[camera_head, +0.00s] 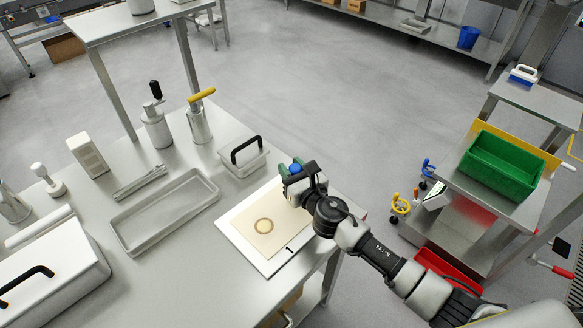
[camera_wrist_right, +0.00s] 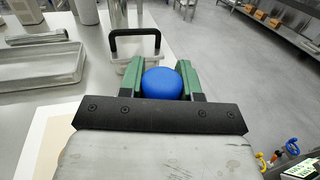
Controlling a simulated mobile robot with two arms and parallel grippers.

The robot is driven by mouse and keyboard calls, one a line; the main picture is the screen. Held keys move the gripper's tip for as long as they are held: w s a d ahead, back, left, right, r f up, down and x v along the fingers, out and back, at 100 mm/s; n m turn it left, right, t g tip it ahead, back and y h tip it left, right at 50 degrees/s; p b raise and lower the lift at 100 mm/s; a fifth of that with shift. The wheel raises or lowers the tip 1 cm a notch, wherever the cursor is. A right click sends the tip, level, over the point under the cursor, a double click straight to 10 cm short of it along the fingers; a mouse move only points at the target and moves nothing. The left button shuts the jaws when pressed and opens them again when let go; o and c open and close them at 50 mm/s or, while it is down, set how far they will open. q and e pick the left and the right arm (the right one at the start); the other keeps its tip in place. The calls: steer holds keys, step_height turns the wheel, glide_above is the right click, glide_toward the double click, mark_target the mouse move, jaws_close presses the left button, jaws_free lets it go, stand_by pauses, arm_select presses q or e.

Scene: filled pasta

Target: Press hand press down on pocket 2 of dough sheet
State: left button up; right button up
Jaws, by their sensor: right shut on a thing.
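The beige dough sheet (camera_head: 284,217) lies on a white board (camera_head: 249,256) at the table's right edge. My right gripper (camera_head: 293,171) is over the far right part of the sheet, beyond and right of that mark. Its green fingers are shut on the blue knob of the hand press (camera_wrist_right: 161,83). The press's lower end is hidden, so I cannot tell whether it touches the dough. My left gripper is not in view.
A lidded container with a black handle (camera_head: 244,157) stands just beyond the board. A long metal tray (camera_head: 166,213) lies to the left, near a black-handled white box (camera_head: 48,275). A cart with a green bin (camera_head: 502,165) stands across the floor at right.

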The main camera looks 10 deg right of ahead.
steer(key=shift+f+b, duration=0.65)
steer(key=shift+f, duration=0.1)
stand_by(1.4)
step_height(320, 180, up, 7)
steer(key=p, duration=0.7)
steer(key=shift+r, duration=0.15)
stand_by(0.4)
